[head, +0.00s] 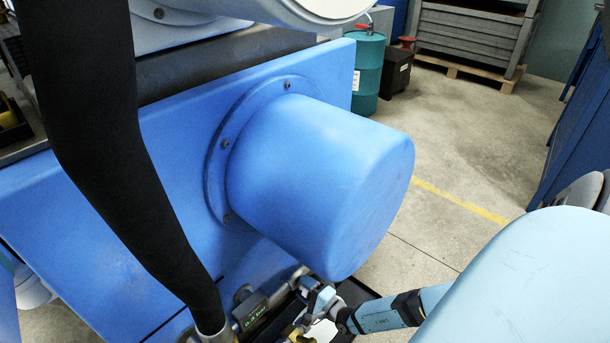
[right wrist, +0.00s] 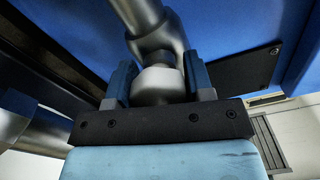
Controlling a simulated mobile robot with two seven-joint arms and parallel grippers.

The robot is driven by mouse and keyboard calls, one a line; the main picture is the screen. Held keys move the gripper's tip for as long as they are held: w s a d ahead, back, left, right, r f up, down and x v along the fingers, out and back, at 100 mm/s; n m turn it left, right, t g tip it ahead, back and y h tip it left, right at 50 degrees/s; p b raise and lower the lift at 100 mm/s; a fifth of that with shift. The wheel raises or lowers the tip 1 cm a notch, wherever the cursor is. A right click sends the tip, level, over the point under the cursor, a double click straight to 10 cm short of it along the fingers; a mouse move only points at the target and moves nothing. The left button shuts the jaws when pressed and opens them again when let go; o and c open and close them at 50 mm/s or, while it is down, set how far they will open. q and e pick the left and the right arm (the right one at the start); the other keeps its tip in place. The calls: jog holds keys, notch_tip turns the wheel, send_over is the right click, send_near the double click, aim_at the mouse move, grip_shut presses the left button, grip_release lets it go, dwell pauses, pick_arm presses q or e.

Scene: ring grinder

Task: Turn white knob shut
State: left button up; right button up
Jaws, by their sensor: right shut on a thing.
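The white knob (right wrist: 158,84) sits at the end of a grey metal pipe fitting (right wrist: 152,38) in the right wrist view. My right gripper (right wrist: 159,80) has one blue finger on each side of the knob and is shut on it. In the head view my right gripper (head: 314,298) is low in the picture, below the big blue cylinder and beside a metal pipe. The knob cannot be made out clearly there. My left gripper is not in view.
The blue cylindrical housing (head: 315,180) juts out from the blue machine just above my right gripper. A thick black hose (head: 115,150) hangs at left. A green drum (head: 368,70) stands behind. The concrete floor (head: 460,140) at right is clear.

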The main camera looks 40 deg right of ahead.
jog(key=o, duration=0.9)
jog(key=shift+o, duration=0.2)
jog(key=shift+s, duration=0.1)
jog(key=shift+s, duration=0.3)
pick_arm(q)
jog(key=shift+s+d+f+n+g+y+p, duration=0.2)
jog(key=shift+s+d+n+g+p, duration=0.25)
jog(key=shift+p, duration=0.5)
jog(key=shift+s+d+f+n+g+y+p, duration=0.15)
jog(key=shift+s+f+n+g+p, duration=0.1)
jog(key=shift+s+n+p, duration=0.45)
pick_arm(e)
jog(key=s+d, duration=0.1)
jog(key=s, duration=1.2)
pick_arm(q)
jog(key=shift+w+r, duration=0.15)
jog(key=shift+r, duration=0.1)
pick_arm(e)
jog(key=shift+d, duration=0.1)
